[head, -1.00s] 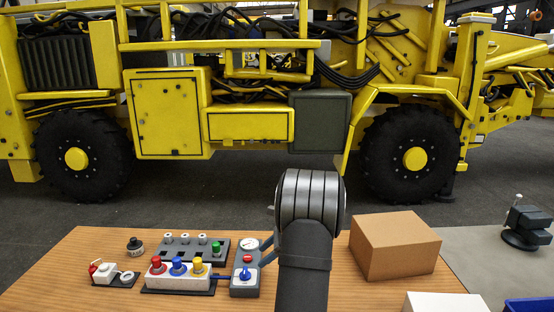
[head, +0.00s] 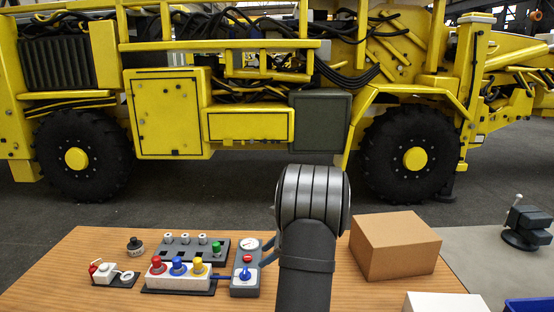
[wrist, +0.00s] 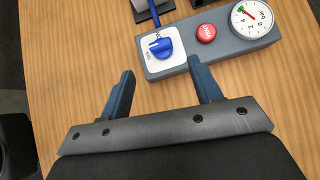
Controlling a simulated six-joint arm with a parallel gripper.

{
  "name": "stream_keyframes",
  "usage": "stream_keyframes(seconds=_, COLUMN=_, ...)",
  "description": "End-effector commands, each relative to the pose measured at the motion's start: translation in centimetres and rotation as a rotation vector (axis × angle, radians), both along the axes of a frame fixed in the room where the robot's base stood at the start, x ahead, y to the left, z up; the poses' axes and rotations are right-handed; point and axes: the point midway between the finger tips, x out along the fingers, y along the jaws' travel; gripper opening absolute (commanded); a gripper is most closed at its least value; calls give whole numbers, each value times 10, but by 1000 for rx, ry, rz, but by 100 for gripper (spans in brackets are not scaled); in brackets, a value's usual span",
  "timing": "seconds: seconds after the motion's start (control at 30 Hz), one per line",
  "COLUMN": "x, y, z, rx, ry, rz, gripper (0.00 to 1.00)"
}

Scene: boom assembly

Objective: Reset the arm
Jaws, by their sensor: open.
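My gripper (wrist: 158,92) shows in the wrist view with its two blue fingers spread apart and nothing between them. It hangs over the wooden table, just in front of the grey control box (wrist: 178,63). The box carries a blue knob (wrist: 160,45), a red button (wrist: 206,33) and a round pressure gauge (wrist: 252,18). In the head view my arm's dark grey link stands up at the middle front, and the same control box (head: 238,285) is left of it.
Left of the control box are a white block with red, blue and yellow caps (head: 178,281), a grey rack (head: 182,246), a black knob (head: 135,246) and a small white fixture (head: 106,274). A cardboard box (head: 394,247) sits right of my arm. A yellow machine (head: 165,115) stands behind.

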Motion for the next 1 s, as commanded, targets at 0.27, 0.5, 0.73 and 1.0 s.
stream_keyframes(seconds=0.27, x=-4, y=-41, z=40, rx=-1, ry=-1, rz=-2, gripper=58)
stream_keyframes(seconds=0.5, x=-6, y=-41, z=45, rx=-75, ry=1, rz=66, gripper=58)
stream_keyframes(seconds=0.73, x=-7, y=-13, z=20, rx=-239, ry=-16, rz=202, gripper=58)
stream_keyframes(seconds=1.0, x=-5, y=17, z=-2, rx=-424, ry=-61, rz=370, gripper=58)
